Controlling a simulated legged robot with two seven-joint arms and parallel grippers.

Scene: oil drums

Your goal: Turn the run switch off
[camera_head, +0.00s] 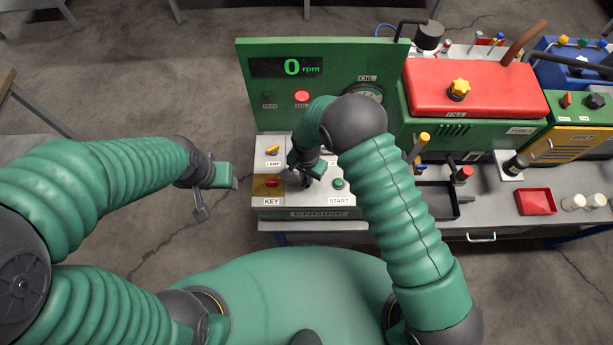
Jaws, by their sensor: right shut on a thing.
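The green engine panel (352,213) stands on the bench at centre, with LAMP, KEY and START labels on its sloped top. My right gripper (303,178) reaches down onto the middle of this top, between the red key (270,183) and the green START button (338,184). It is shut on a small switch there, which the fingers and wrist mostly hide; its label cannot be read. My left gripper (219,198) is open and empty, left of the panel over the floor. The display (287,67) reads 0 rpm.
A yellow lamp switch (272,150) sits above the key. Right of the panel are a red-topped machine (475,88), a dark tray (438,199), a red tray (535,202) and white cups (572,202).

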